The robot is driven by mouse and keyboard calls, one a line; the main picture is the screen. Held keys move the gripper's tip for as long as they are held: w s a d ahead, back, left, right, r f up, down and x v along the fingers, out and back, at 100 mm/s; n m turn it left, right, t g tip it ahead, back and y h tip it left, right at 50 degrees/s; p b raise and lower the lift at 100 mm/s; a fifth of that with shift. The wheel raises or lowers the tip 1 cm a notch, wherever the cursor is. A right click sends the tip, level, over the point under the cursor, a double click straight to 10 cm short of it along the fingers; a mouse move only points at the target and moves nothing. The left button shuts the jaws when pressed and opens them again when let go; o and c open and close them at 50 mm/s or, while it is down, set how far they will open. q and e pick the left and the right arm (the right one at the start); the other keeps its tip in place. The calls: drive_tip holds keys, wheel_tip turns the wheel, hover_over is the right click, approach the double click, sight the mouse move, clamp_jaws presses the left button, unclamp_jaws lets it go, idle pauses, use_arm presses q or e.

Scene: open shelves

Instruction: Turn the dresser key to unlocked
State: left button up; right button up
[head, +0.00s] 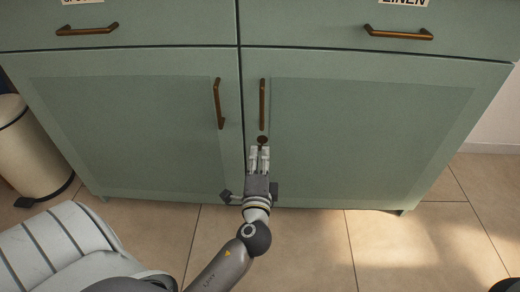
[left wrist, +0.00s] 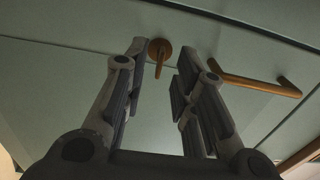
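The key (head: 262,139) is a small brown piece on the green dresser (head: 360,125), on the right door below its upright handle, near the gap between the doors. In the left wrist view the key (left wrist: 160,64) hangs from a round brown plate and lies between the fingertip directions, a little beyond them. My left gripper (head: 259,158) is just below the key in the head view. Its fingers (left wrist: 158,78) are apart with nothing held between them. Contact with the key cannot be made out. My right gripper is not in view.
The right door handle (head: 262,104) is just above the key and also shows in the left wrist view (left wrist: 245,82). The left door handle (head: 218,104) is close by. Drawers with brown handles (head: 398,33) are above. A cream bin (head: 32,150) stands at left. Tiled floor (head: 380,245) is clear at right.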

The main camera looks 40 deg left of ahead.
use_arm(q)
drive_tip(key=v, duration=0.7)
drive_tip(key=shift+s, duration=0.4)
drive_tip(key=shift+d, duration=0.1)
